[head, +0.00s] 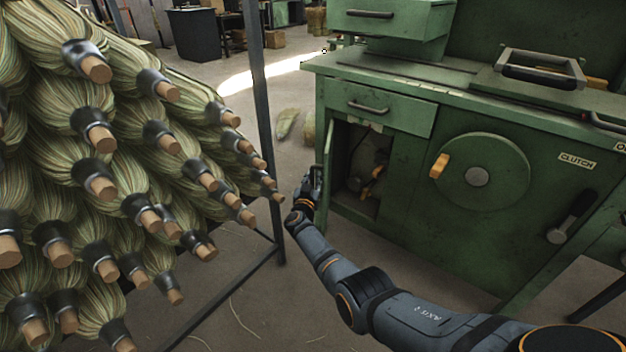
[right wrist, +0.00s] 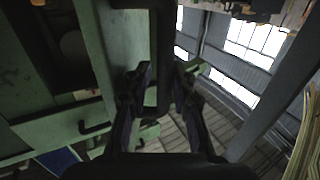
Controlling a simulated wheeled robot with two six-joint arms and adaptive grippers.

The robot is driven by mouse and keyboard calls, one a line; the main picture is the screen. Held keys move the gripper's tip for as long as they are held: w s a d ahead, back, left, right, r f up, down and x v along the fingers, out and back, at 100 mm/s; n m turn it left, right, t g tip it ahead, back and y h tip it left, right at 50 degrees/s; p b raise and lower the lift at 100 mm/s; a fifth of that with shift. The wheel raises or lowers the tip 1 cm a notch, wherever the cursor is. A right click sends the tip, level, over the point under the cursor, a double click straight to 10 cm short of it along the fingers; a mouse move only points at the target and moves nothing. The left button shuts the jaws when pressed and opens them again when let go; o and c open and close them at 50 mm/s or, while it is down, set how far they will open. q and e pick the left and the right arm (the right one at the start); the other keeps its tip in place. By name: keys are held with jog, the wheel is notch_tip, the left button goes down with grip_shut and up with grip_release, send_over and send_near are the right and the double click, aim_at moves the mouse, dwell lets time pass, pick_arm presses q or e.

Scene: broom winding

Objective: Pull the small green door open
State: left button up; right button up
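The small green door (head: 326,172) on the front of the green machine stands swung outward, seen nearly edge-on. It bares a dark compartment (head: 366,168) with some parts inside. My right gripper (head: 312,182) is at the outer side of the door. In the right wrist view the door shows as a green panel (right wrist: 112,45). A dark upright handle bar (right wrist: 163,45) lies between the two fingers of my right gripper (right wrist: 163,82), which look closed on it. My left gripper is not in view.
A rack of bundled brooms (head: 110,170) with wooden handle ends fills the left, with a dark metal post (head: 262,110) close by my right gripper. Above the compartment is a drawer (head: 378,112). A round plate (head: 482,174) is to its right.

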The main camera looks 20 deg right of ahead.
jog(key=shift+s, duration=0.1)
jog(key=v, duration=0.7)
jog(key=shift+a, duration=0.15)
jog(key=shift+s, duration=0.15)
jog(key=shift+c, duration=0.4)
